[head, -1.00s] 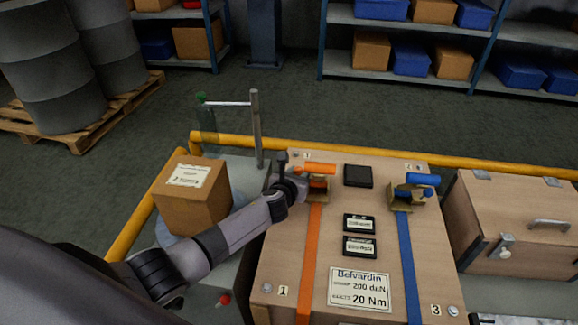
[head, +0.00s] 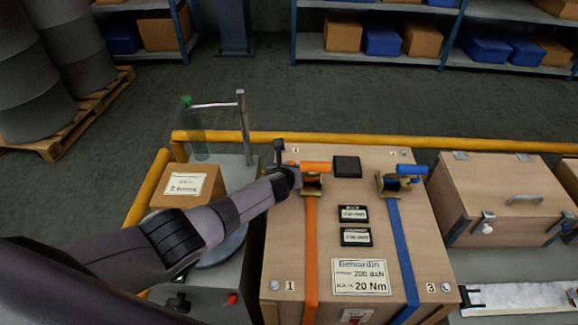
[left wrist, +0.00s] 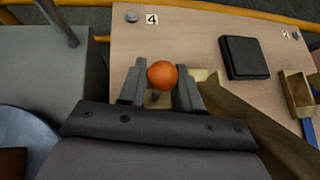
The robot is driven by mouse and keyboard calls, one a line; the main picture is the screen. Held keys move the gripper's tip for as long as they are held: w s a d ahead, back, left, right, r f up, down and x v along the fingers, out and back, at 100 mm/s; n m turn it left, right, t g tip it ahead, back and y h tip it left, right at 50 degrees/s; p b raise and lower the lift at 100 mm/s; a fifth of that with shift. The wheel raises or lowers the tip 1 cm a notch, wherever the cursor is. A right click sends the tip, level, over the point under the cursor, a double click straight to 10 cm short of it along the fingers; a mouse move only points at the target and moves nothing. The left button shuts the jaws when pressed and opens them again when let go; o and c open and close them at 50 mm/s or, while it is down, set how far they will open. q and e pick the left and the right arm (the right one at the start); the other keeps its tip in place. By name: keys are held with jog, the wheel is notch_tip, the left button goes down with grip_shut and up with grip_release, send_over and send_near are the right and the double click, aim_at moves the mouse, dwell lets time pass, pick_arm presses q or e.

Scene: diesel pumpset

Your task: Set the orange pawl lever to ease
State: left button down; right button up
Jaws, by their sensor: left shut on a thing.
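The orange pawl lever (head: 316,166) sits on the brass ratchet (head: 312,187) of the orange strap (head: 311,250), on top of the wooden crate (head: 275,255). My left gripper (head: 293,169) reaches it from the left. In the left wrist view the lever's round orange end (left wrist: 163,74) is between the two fingers of my left gripper (left wrist: 161,82), which is shut on it. Much of the ratchet is hidden behind the gripper in that view. My right gripper is not in view.
A blue lever (head: 410,170) and blue strap (head: 402,250) lie to the right on the crate. A black square block (head: 347,166) and two small displays (head: 353,214) sit between the straps. A metal post (head: 245,125) and cardboard box (head: 187,185) stand left. A yellow rail (head: 400,142) runs behind.

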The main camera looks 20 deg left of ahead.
pick_arm(q)
jog(key=shift+a, duration=0.1)
dwell(0.4)
jog(key=c, duration=0.9)
grip_release()
jog(key=shift+o, duration=0.2)
